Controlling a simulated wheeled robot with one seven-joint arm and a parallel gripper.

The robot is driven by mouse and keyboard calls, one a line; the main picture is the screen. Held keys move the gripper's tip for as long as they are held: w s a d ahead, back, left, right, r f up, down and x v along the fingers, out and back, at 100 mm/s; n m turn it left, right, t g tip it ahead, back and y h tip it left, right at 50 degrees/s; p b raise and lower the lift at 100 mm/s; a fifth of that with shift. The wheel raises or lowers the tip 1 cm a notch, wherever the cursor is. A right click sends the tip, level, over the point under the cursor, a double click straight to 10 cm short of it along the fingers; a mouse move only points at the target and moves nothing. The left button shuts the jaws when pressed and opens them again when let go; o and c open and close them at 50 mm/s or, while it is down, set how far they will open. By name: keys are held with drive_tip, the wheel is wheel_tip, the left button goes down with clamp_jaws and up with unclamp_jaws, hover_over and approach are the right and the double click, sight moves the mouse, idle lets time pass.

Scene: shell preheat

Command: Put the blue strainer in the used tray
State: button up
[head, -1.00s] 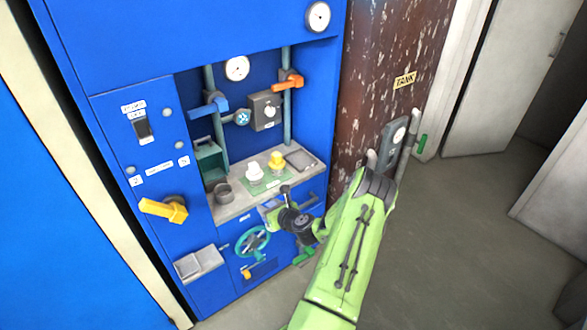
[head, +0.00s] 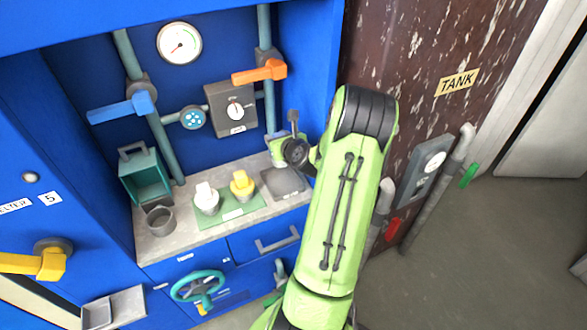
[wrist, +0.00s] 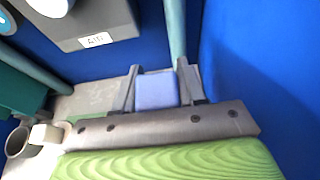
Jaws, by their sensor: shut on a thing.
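My gripper (wrist: 157,92) is shut on the blue strainer (wrist: 157,90), which shows as a pale blue block between the fingers in the wrist view. In the head view my gripper (head: 279,150) is over the right end of the grey worktop. A shallow grey tray (head: 288,184) lies below and beside it; I see no readable label on it, so I cannot tell for sure that it is the used tray. The strainer's underside, and whether it touches anything, are hidden.
A white-topped piece (head: 206,198) and a yellow-topped piece (head: 242,185) stand on a green mat (head: 229,215) left of the tray. A grey cup (head: 160,220) and a teal box (head: 145,178) are further left. Pipes and an orange lever (head: 260,71) are behind and above.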

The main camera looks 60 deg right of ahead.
drive_tip(key=shift+w+d+f, duration=0.1)
drive_tip(key=shift+d+f, duration=0.05)
drive_tip(key=shift+d, duration=0.1)
wheel_tip(320, 180, down, 10)
drive_tip(key=b, duration=0.5)
drive_tip(key=shift+a+r, duration=0.15)
drive_tip(key=shift+r, duration=0.2)
drive_tip(key=o, duration=1.1)
